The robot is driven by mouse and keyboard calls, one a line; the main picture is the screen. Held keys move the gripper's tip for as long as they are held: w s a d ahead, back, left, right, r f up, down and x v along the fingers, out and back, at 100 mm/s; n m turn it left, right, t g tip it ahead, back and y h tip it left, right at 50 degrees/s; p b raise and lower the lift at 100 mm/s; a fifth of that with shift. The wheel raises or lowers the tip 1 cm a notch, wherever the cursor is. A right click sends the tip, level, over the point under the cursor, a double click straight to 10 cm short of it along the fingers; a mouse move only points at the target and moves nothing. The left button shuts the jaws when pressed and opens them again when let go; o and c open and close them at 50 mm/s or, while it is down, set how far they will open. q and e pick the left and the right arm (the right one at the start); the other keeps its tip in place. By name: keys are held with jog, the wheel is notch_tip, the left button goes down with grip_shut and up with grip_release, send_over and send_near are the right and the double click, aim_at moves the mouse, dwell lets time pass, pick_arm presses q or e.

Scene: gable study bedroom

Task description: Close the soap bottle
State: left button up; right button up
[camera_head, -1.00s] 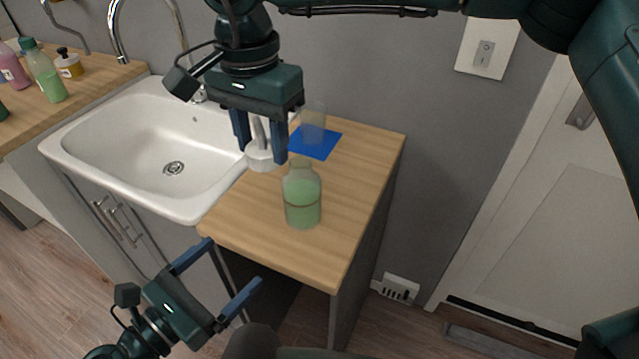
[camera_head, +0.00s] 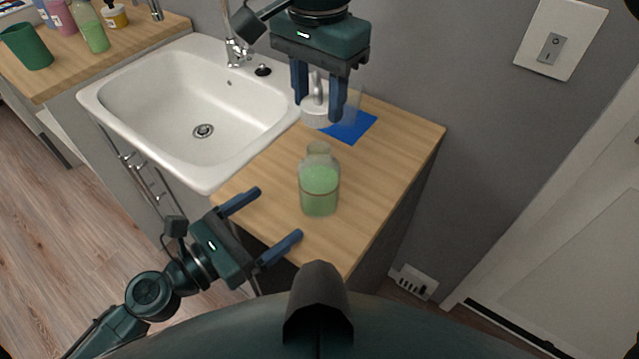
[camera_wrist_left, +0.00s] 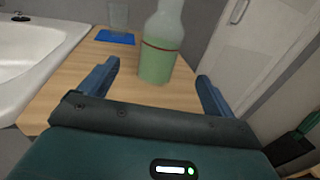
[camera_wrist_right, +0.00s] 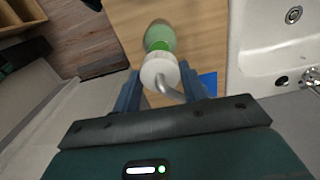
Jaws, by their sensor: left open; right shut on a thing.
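The soap bottle (camera_head: 319,190), clear with green liquid and an open neck, stands upright on the wooden counter. It also shows in the left wrist view (camera_wrist_left: 160,52), beyond and between the open fingers, and in the right wrist view (camera_wrist_right: 160,38). My right gripper (camera_head: 318,108) is shut on the white pump cap (camera_head: 316,114), held above and behind the bottle, apart from it. The cap also shows in the right wrist view (camera_wrist_right: 160,72), with its spout toward the gripper. My left gripper (camera_head: 272,218) is open and empty at the counter's front edge, short of the bottle.
A blue mat (camera_head: 352,127) and a clear glass (camera_head: 351,104) are behind the bottle. A white sink (camera_head: 98,97) lies to the left. A green cup (camera_head: 27,47) and several bottles stand on the far-left counter. The counter right of the bottle is clear.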

pick_arm(q)
jog(key=x, duration=1.1)
jog(key=shift+w+d, duration=0.25)
jog(key=shift+d, duration=0.05)
jog(key=c, duration=1.5)
pick_arm(e)
send_over(319, 149)
jog(key=shift+f, duration=2.5)
jog(key=shift+f, duration=0.9)
jog(key=shift+f, duration=0.5)
